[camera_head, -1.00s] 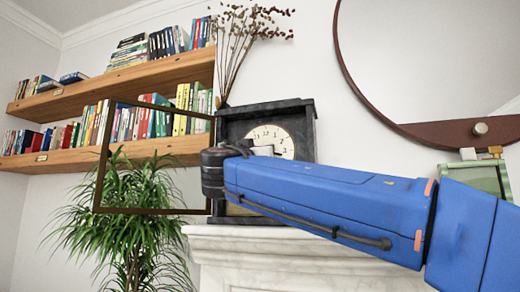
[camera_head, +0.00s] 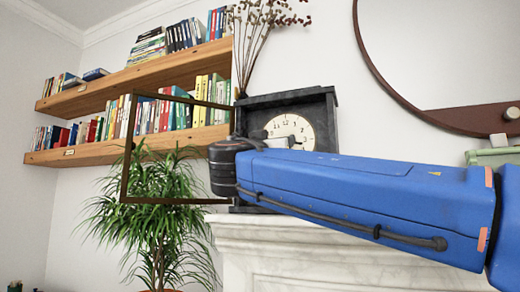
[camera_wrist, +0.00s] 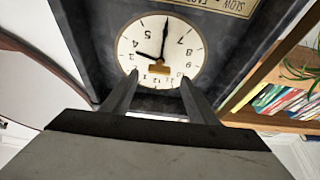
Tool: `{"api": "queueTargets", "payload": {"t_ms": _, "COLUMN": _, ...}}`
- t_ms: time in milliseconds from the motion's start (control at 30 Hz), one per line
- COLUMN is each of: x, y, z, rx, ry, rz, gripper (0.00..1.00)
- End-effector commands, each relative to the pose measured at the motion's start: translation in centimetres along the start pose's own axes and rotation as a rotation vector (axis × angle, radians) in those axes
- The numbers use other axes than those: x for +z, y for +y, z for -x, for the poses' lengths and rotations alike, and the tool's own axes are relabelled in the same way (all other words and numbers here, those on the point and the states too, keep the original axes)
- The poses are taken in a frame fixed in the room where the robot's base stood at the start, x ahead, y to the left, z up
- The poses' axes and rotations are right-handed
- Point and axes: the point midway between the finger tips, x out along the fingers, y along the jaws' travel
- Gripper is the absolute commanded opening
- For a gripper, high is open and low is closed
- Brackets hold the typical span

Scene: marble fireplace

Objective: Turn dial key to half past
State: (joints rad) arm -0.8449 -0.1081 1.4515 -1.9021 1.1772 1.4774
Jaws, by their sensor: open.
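The dark clock (camera_head: 330,115) stands on the mantel, with its pale round dial (camera_head: 296,125) partly behind my arm. The wrist view shows the dial (camera_wrist: 178,52) upside down. Its long hand points to the 6 and its short hand lies near the 3 to 4 side. A small brass piece (camera_wrist: 159,69), perhaps the dial key, shows near the 12. My gripper (camera_wrist: 159,77) is open, its two fingers on either side of this brass piece with gaps. Contact cannot be told. In the head view my gripper (camera_head: 272,138) is mostly hidden.
The clock's brown-framed door (camera_head: 127,150) stands open to the left. A plate with lettering (camera_wrist: 225,5) is beyond the dial. The marble mantel (camera_head: 290,232) is below. A plant (camera_head: 160,205), bookshelves (camera_head: 130,145) and a round mirror frame (camera_head: 465,122) surround it.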

Motion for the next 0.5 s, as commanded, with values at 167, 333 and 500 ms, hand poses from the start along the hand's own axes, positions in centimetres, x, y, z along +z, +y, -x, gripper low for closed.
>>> {"api": "queueTargets", "payload": {"t_ms": 167, "x": -0.1, "y": -0.1, "z": 3.0, "rx": -0.004, "ry": 0.001, "rz": 0.000, "gripper": 0.53}}
{"api": "queueTargets", "payload": {"t_ms": 333, "x": -0.1, "y": -0.1, "z": 5.7, "rx": -0.005, "ry": 0.001, "rz": 0.000, "gripper": 0.53}}
{"api": "queueTargets", "payload": {"t_ms": 500, "x": -0.1, "y": -0.2, "z": 8.2, "rx": -0.005, "ry": 0.001, "rz": 0.001, "gripper": 0.53}}
